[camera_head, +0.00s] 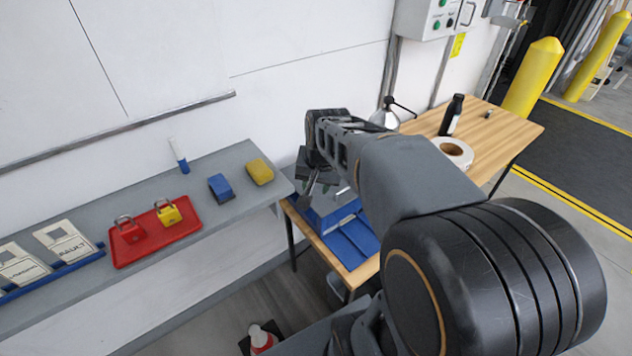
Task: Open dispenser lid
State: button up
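My gripper (315,192) points down over the left end of the wooden table (486,138), seen from behind my arm. Its fingers are small and partly covered, and I cannot tell whether they are apart or closed. Just below and beyond it are a blue tray-like thing (352,240) and some grey and silver surfaces, partly hidden by my gripper and arm. I cannot make out a dispenser or its lid for certain; either may be among these partly hidden things.
A grey shelf (226,208) on the left holds a red tray (158,242) with padlocks, a blue block (221,187), a yellow block (260,171) and a marker (179,156). A dark bottle (451,115) and white roll (452,152) stand on the table. Yellow bollards (532,77) stand behind.

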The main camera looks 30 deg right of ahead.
dwell(0.3)
jog(key=s+a+f+n+t, duration=0.1)
jog(key=s+a+n, duration=0.6)
jog(key=s, duration=0.1)
jog(key=m+g+b, duration=0.2)
jog(key=m+b, duration=0.1)
jog(key=m, duration=1.3)
send_over(347, 185)
jog(key=s+a, duration=0.3)
jog(key=s, duration=0.1)
jog(key=shift+y, duration=0.3)
notch_tip(347, 185, down, 16)
jog(key=shift+f, duration=0.2)
